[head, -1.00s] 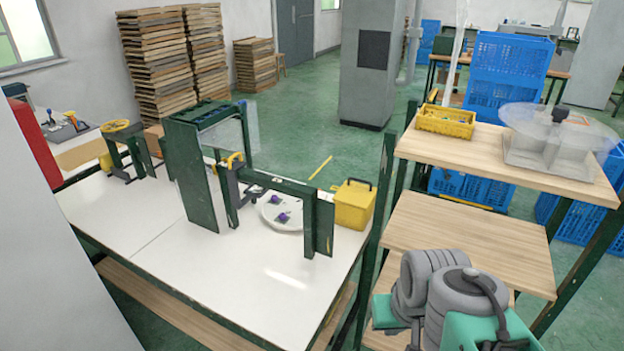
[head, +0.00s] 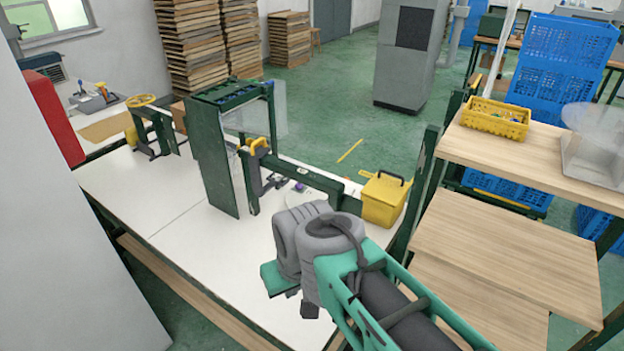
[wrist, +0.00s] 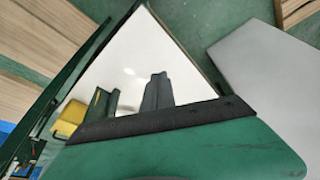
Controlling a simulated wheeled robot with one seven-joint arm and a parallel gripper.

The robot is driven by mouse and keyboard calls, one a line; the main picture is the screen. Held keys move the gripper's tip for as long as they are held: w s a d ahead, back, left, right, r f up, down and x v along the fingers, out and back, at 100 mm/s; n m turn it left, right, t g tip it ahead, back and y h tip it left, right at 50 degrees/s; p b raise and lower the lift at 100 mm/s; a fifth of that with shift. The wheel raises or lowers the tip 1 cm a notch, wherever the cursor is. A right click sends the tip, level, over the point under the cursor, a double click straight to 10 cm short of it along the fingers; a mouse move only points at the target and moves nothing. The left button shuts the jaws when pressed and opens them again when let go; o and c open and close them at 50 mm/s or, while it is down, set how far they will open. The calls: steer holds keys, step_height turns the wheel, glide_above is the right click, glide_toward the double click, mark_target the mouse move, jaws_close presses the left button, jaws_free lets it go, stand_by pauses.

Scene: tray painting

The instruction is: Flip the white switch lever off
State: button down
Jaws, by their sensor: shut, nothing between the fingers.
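I cannot pick out a white switch lever in either view. A small grey box with coloured parts (head: 97,100) sits on the far left table, too small to read. In the wrist view, my shut gripper (wrist: 157,80) shows as dark grey fingers beyond the green hand, against the white tabletop (wrist: 140,45). Nothing is between the fingers.
A dark green frame (head: 215,150) stands mid-table with a yellow clamp. A yellow box (head: 384,200) is at the table's right end, beside the wooden shelf rack (head: 500,240). A large grey panel (head: 70,230) stands at the left. The table's left part is mostly clear.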

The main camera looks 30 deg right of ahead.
steer(key=shift+d, duration=0.2)
steer(key=w+d+r+n+b, duration=0.1)
steer(key=w+d+r, duration=0.25)
steer(key=w, duration=0.35)
steer(key=w+d+r+n+b, duration=0.1)
steer(key=w+d+r, duration=0.25)
steer(key=w, duration=0.25)
steer(key=w+d+r+n, duration=0.1)
steer(key=w+d, duration=0.2)
steer(key=d, duration=0.4)
steer(key=w+d+n, duration=0.1)
steer(key=w+d, duration=0.2)
steer(key=d, duration=0.4)
steer(key=w+d+r+n+b, duration=0.1)
steer(key=w+d, duration=0.2)
steer(key=d, duration=0.4)
steer(key=shift+r+n, duration=0.3)
steer(key=shift+r, duration=0.05)
